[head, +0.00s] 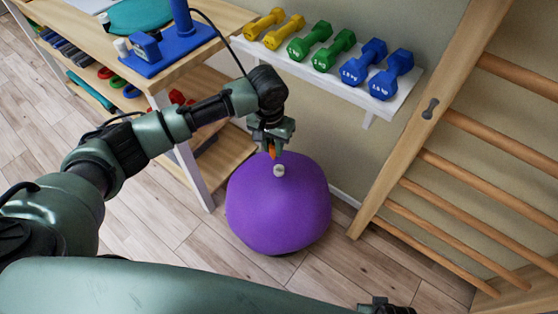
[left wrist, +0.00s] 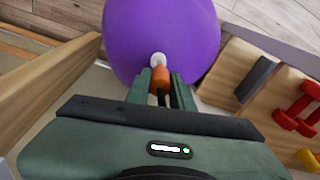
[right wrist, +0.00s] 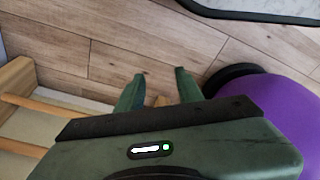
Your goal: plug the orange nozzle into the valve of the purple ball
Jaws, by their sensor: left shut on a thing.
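The purple ball (head: 278,212) rests on the wooden floor; it also fills the top of the left wrist view (left wrist: 160,25). Its pale valve (head: 279,170) faces up and also shows in the left wrist view (left wrist: 158,59). My left gripper (head: 271,153) is just above the ball, shut on the orange nozzle (left wrist: 161,77). The nozzle's tip points at the valve and is very close to it; whether they touch is not clear. My right gripper (right wrist: 158,72) is open and empty over the floor, with the ball's side at its right.
A blue pump (head: 160,50) stands on the wooden shelf unit (head: 200,57), with a black hose rising from it. A white wall shelf (head: 330,72) holds several dumbbells above the ball. Wooden wall bars (head: 463,127) stand at right. Floor is clear left of the ball.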

